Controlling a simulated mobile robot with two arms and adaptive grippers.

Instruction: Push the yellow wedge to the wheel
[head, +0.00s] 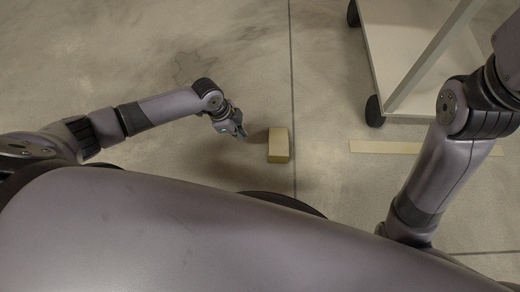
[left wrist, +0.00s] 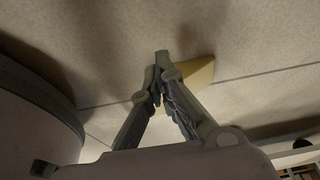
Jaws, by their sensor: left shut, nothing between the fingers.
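The yellow wedge (head: 278,146) lies on the floor in the middle of the head view. It also shows in the left wrist view (left wrist: 200,76), partly hidden behind my fingers. My left gripper (head: 242,132) is shut and empty, low over the floor just left of the wedge. In the left wrist view, the fingertips (left wrist: 158,62) overlap the wedge, and I cannot tell whether they touch it. The cart's near wheel (head: 375,111) is black and stands on the floor to the right of the wedge and farther back. My right gripper is out of view.
A cart with a pale platform (head: 398,50) stands at the upper right, with another wheel (head: 353,13) farther back. A pale tape strip (head: 385,147) lies in front of the near wheel. The floor between the wedge and the wheel is clear, crossed by a dark seam (head: 292,80).

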